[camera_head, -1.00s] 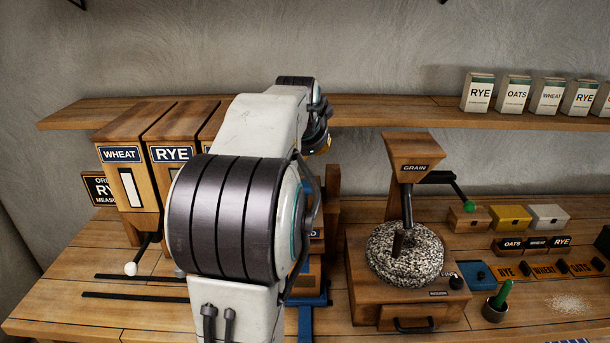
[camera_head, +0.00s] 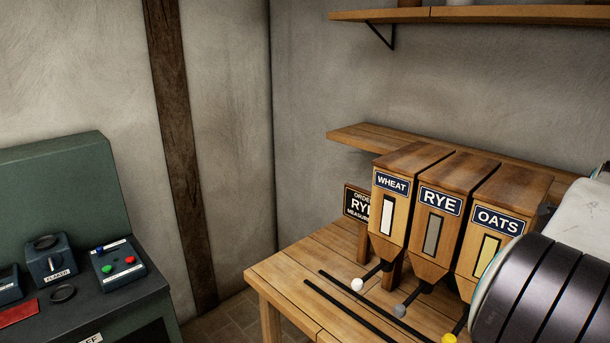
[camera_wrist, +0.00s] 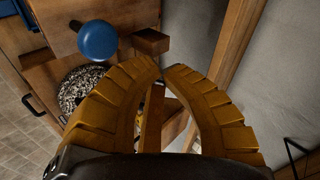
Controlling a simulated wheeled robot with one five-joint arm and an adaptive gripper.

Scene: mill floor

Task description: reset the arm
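My gripper (camera_wrist: 168,68) shows in the wrist view, its two ribbed yellow fingers curving inward with the tips almost meeting. No object is held between the tips. Wooden parts show behind the gap. In the head view, part of my arm, dark ribbed and white, fills the lower right corner; my gripper is outside that view. A blue round knob (camera_wrist: 98,40) is up and left of the fingertips in the wrist view. A speckled millstone (camera_wrist: 78,86) is partly hidden behind the left finger.
Wheat (camera_head: 391,206), rye (camera_head: 436,222) and oats (camera_head: 497,232) dispensers stand on the wooden bench (camera_head: 290,275), close to my arm. A shelf (camera_head: 352,137) runs behind them. A green control cabinet (camera_head: 70,190) stands left, with floor between it and the bench.

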